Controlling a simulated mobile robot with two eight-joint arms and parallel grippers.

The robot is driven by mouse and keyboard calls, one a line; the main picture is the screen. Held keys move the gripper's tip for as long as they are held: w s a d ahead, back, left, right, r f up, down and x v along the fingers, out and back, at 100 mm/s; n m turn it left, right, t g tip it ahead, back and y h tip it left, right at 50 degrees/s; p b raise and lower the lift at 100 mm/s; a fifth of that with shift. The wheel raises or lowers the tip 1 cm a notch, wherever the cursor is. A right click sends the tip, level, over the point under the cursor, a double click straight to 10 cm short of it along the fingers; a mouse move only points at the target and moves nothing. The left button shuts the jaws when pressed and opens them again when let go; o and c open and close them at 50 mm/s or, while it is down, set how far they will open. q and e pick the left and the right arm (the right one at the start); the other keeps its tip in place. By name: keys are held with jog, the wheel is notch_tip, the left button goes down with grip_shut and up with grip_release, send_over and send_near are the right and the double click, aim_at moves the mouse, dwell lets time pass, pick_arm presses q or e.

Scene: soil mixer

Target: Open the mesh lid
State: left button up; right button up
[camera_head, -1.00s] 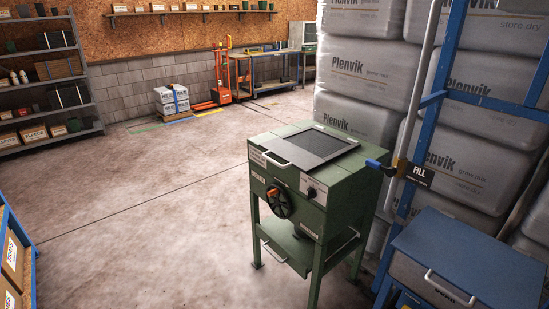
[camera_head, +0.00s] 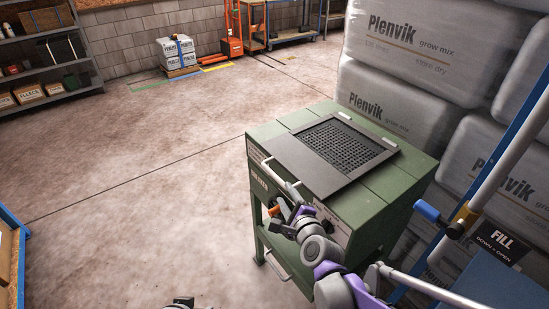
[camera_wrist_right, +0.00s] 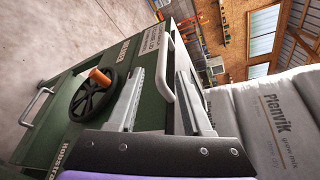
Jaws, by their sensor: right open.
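The mesh lid (camera_head: 312,168) is a dark plate with a black grid, lying flat and shut on top of the green soil mixer (camera_head: 385,190). Its pale bar handle (camera_head: 282,175) runs along the front edge; it also shows in the right wrist view (camera_wrist_right: 164,70). My right gripper (camera_head: 284,207) is open in front of the mixer, just below the handle. In the right wrist view its fingers (camera_wrist_right: 160,72) lie either side of the handle in the picture; I cannot tell whether they touch it. The tip of what seems my left gripper (camera_head: 184,303) shows at the bottom edge.
A black handwheel with an orange knob (camera_wrist_right: 92,95) sits on the mixer front. A blue-handled fill lever (camera_head: 430,213) stands close on the right. Stacked grow-mix bags (camera_head: 400,90) rise behind. The floor to the left is clear.

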aim_at(276, 178)
jog(key=shift+m, duration=0.3)
jog(key=x, duration=1.1)
jog(key=shift+w+a+r, duration=0.1)
jog(key=shift+a+r, duration=0.05)
jog(key=shift+r, duration=0.2)
grip_shut()
dwell(0.7)
